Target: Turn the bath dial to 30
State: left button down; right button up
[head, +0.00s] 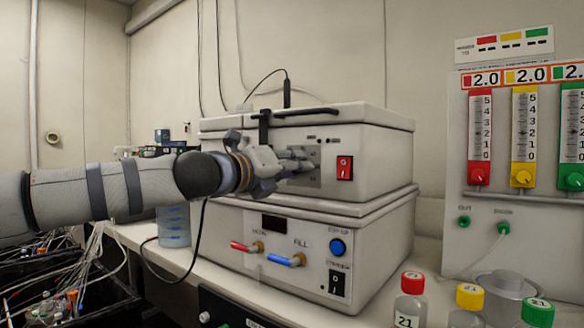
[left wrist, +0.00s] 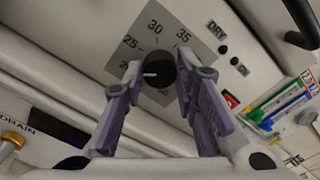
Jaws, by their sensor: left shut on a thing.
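The bath unit (head: 376,160) is the upper white box on the bench in the head view. My left gripper (head: 298,160) reaches its front panel and hides the dial there. In the left wrist view my left gripper (left wrist: 158,66) has a finger on each side of the dial and is shut on it. My right gripper is not in view.
A red switch (head: 344,168) sits right of the dial. Below, the lower unit (head: 385,240) has red (head: 242,247) and blue (head: 284,260) taps sticking out. Capped bottles (head: 410,302) stand at the front right. A panel of flow gauges (head: 522,140) is at the right.

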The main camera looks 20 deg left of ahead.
pick_arm(q)
jog(key=shift+m+p, duration=1.2)
jog(key=shift+m, duration=7)
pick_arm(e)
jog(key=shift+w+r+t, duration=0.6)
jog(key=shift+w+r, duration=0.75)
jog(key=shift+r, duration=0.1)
pick_arm(q)
jog(key=c, duration=1.3)
grip_release()
jog(key=shift+a, duration=0.1)
